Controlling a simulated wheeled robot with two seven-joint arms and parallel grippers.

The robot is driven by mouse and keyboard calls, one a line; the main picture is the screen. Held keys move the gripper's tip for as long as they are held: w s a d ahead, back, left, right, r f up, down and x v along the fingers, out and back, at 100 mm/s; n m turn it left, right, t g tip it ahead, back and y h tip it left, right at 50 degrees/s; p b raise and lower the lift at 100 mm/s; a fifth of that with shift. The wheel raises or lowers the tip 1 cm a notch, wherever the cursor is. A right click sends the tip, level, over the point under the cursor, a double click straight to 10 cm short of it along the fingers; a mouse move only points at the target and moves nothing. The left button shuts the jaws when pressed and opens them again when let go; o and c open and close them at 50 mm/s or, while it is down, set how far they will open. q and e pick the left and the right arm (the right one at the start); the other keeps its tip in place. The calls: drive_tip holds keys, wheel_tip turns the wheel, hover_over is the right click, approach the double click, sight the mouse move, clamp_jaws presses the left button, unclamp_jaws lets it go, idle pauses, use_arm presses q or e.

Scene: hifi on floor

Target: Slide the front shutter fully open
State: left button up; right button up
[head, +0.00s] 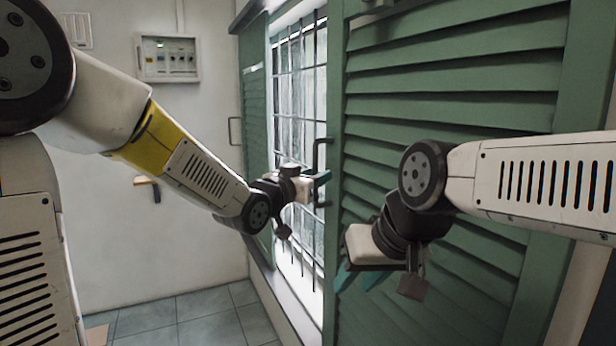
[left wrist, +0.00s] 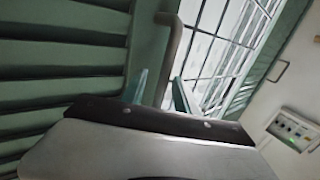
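The front shutter (head: 450,110) is a large green louvred panel at right in the head view, covering the near part of a barred window (head: 300,90). Its dark bar handle (head: 318,158) stands on its left edge. The handle also shows in the left wrist view (left wrist: 174,45). My left gripper (head: 322,184) is at the handle's lower part. In the left wrist view its teal fingers are apart, with the handle appearing between them; contact cannot be told. My right gripper (head: 358,279) is lower, in front of the louvres, with its teal fingertips apart and nothing visible between them.
A second green shutter (head: 256,120) with its own handle (head: 235,131) is at the window's far side. A switch box (head: 167,58) hangs on the back wall. A sill (head: 290,308) runs below the window.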

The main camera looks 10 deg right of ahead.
use_arm(q)
drive_tip(key=v, duration=0.7)
drive_tip(key=s+a+f+n+g+y, duration=0.1)
drive_tip(key=s+a+f+n+y, duration=0.2)
drive_tip(key=a, duration=0.5)
drive_tip(key=s+a+f+n+g+y, duration=0.1)
drive_tip(key=s+a+f+n+y, duration=0.1)
drive_tip(key=a+y, duration=0.4)
drive_tip(key=s+a+f+n+g, duration=0.1)
drive_tip(key=s+a+f+g, duration=0.2)
drive_tip(key=s, duration=0.4)
drive_tip(key=s+a+f+n+g, duration=0.1)
drive_tip(key=s+a+f+g, duration=0.1)
drive_tip(key=s, duration=0.6)
drive_tip(key=shift+a+f+g, duration=0.35)
drive_tip(key=shift+a+g, duration=0.15)
drive_tip(key=shift+a, duration=0.55)
